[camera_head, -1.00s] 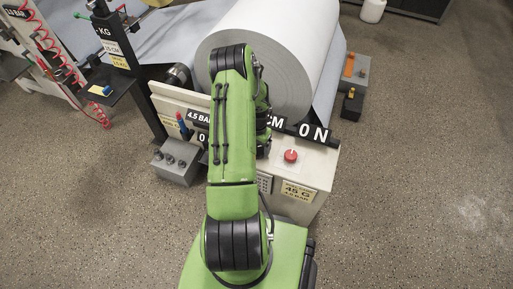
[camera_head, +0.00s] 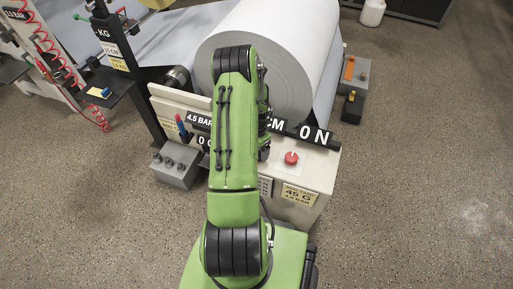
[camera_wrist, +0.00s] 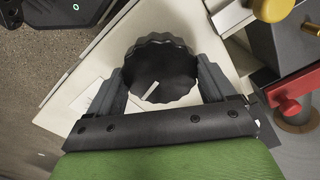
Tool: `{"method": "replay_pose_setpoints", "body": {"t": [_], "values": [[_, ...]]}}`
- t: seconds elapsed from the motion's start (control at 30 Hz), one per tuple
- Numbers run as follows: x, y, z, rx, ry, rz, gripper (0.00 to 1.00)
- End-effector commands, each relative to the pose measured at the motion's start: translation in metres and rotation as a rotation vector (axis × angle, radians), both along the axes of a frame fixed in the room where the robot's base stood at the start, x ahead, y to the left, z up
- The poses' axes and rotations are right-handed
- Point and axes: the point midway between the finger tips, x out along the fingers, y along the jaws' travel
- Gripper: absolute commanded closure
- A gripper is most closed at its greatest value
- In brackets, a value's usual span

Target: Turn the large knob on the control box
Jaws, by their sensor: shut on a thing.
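The large black knob (camera_wrist: 160,72) has a scalloped rim and a white pointer line, which points to the lower left in the wrist view. It sits on the pale panel of the control box (camera_head: 312,172). My gripper (camera_wrist: 162,78) has its two dark fingers on either side of the knob and is shut on it. In the head view my green arm hides the knob and the gripper.
A red button (camera_head: 291,158) sits on the box top to the right of my arm. A grey block with several small knobs (camera_head: 176,164) stands at left. A large paper roll (camera_head: 285,60) lies behind. In the wrist view a red part (camera_wrist: 292,92) is close at right.

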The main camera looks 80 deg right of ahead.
Motion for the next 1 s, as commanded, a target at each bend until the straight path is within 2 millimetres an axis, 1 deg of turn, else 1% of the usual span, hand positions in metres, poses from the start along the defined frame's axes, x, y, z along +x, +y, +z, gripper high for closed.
{"method": "replay_pose_setpoints", "body": {"t": [0.13, 0.17, 0.23, 0.27, 0.47, 0.57, 0.67, 0.7, 0.9, 1.0], "values": [[0.000, -0.001, 0.001, -0.004, 0.000, 0.001, 0.47], [0.000, -0.001, 0.001, -0.004, 0.000, 0.001, 0.12], [0.000, -0.001, 0.001, -0.003, -0.001, 0.001, 0.01], [0.000, -0.001, 0.001, -0.003, -0.001, 0.001, 0.00], [0.000, -0.001, 0.002, -0.001, 0.000, 0.002, 0.00], [0.000, -0.001, 0.013, -0.003, -0.001, 0.002, 0.00], [0.000, -0.001, 0.038, -0.006, -0.001, 0.002, 0.00], [0.000, -0.002, 0.050, -0.006, -0.002, 0.002, 0.00], [0.000, -0.001, 0.108, -0.006, -0.001, 0.002, 0.00], [0.000, -0.001, 0.133, -0.006, -0.001, 0.002, 0.00]]}}
